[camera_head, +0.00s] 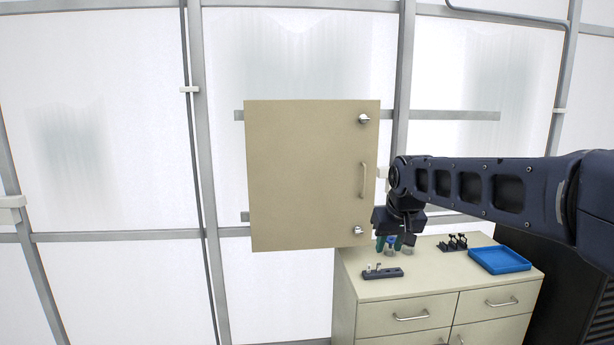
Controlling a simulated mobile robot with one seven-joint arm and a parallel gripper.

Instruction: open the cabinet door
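The beige cabinet door (305,175) is mounted on the wall left of my arm and appears shut, its flat front facing me. A vertical bar handle (364,180) sits near its right edge, between two round silver knobs (364,119) at the upper and lower right corners. My gripper (395,246) hangs at the end of my arm, pointing down, to the lower right of the door and apart from the handle. Its teal fingertips look spread apart, with no held object clear between them. A small blue patch shows between them; I cannot tell what it is.
Below, a beige drawer unit (440,285) carries a blue tray (499,260), a dark rack (453,243) with small upright items and a small dark block (382,273). Grey rails and posts frame the white wall. The space left of the door is clear.

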